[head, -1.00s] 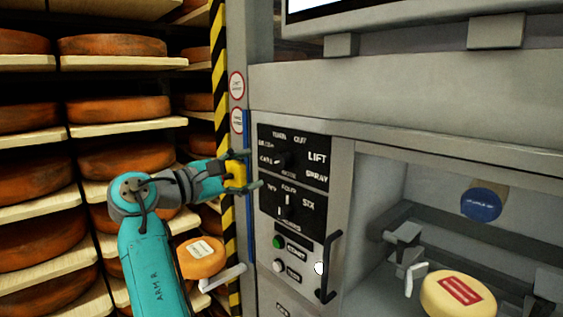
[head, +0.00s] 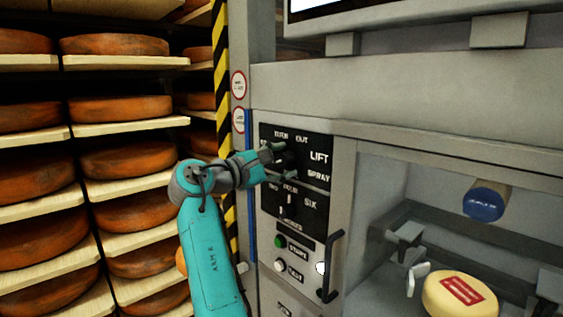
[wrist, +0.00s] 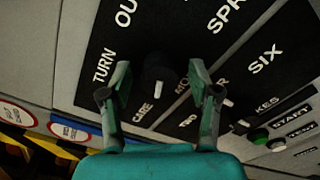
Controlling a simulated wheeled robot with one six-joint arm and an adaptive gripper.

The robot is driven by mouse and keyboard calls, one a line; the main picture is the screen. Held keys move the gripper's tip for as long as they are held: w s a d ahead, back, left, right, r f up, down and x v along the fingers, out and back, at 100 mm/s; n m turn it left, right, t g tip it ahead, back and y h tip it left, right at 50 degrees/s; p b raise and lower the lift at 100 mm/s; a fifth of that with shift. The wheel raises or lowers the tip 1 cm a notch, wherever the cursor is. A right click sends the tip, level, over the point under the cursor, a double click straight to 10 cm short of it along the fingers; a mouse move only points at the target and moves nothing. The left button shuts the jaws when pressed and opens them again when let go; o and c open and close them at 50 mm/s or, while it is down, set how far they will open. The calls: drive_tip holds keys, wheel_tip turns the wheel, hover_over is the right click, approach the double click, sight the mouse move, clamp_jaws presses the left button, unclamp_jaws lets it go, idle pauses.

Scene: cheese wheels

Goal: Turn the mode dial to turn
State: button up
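The mode dial (head: 290,160) is a black knob on the upper black panel, ringed by labels including TURN, OUT, LIFT, SPRAY and CARE. In the wrist view the mode dial (wrist: 158,76) has a white mark that points towards CARE. The TURN label (wrist: 104,64) lies to the left of the dial in that view. My gripper (head: 280,164) is at the panel, and it also shows in the wrist view (wrist: 160,84). Its fingers are apart, one on each side of the dial. Whether they touch the knob I cannot tell.
A second dial (head: 288,203) with TWO, FOUR and SIX sits just below. Under it are a green START button (head: 280,242), a white button (head: 280,265) and a black handle (head: 330,267). A cheese wheel (head: 440,297) lies in the bay at right. Shelves of cheeses stand left.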

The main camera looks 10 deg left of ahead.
drive_tip(key=c, duration=1.1)
drive_tip(key=shift+m, duration=0.4)
drive_tip(key=m, duration=0.8)
drive_tip(key=shift+m, duration=0.3)
drive_tip(key=m, duration=0.4)
drive_tip(key=shift+m, duration=2.1)
